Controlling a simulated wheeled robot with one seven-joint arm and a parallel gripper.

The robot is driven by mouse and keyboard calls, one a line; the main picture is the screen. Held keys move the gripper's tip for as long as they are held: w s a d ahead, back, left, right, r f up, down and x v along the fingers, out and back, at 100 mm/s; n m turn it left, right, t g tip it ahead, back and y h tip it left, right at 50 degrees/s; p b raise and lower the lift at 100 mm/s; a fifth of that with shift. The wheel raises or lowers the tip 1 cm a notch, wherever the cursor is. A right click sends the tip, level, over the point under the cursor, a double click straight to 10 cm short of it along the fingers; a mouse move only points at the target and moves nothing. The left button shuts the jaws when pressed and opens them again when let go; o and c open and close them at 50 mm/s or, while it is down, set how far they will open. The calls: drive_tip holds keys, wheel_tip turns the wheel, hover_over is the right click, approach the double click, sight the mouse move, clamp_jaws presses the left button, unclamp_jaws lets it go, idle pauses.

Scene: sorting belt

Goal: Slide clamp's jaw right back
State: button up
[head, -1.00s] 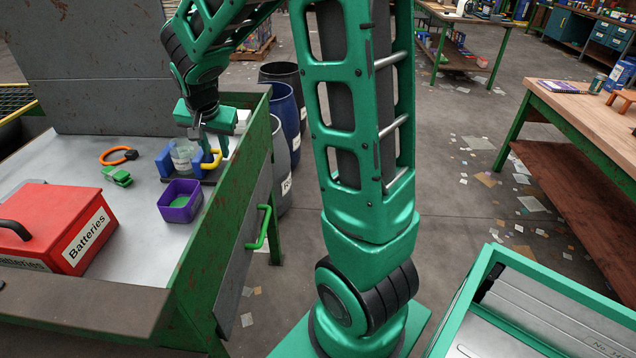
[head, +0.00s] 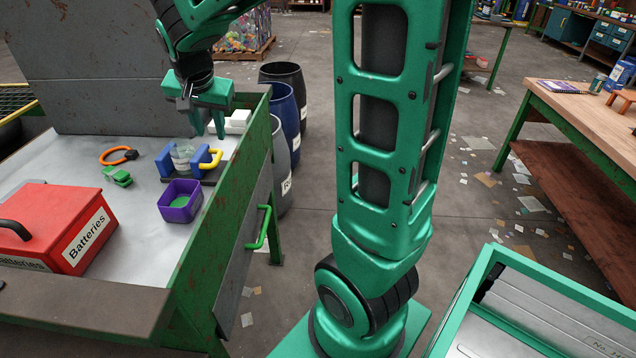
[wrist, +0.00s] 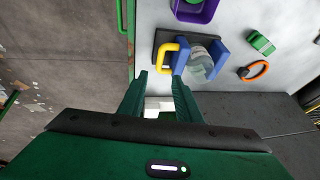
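The clamp has a dark base (wrist: 163,47), two upright blue jaws and a yellow handle (head: 212,159). Its right jaw in the head view (head: 202,154) carries the handle; the other jaw (head: 165,161) stands to the left. A clear jar (wrist: 199,63) sits between the jaws; I cannot tell whether both touch it. My gripper (head: 208,132) is open and empty, fingers pointing down, above and behind the handle side of the clamp. In the wrist view my gripper (wrist: 160,82) shows its fingers apart, just short of the handle. Nothing hides the handle.
A purple bin (head: 180,201) stands in front of the clamp. A green clip (head: 117,175) and an orange ring (head: 118,156) lie to its left. A red battery box (head: 60,225) is at the front left. A white block (head: 238,120) lies behind, near the green side wall (head: 225,190).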

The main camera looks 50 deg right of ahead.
drive_tip(key=s+d+f+n+g+y, duration=0.1)
drive_tip(key=s+d+f+n+g, duration=0.1)
drive_tip(key=s, duration=1.2)
drive_tip(key=s+d+f+n+g+y, duration=0.1)
drive_tip(key=s+d+f+n+g, duration=0.1)
drive_tip(key=s, duration=1.3)
drive_tip(key=shift+s+d+f, duration=0.15)
drive_tip(key=shift+d+f, duration=0.15)
drive_tip(key=shift+d, duration=0.55)
drive_tip(key=m+t+h, duration=0.2)
drive_tip(key=m+t, duration=0.2)
approach(216, 158)
drive_tip(key=x, duration=0.7)
drive_tip(key=shift+f, duration=0.35)
clamp_jaws()
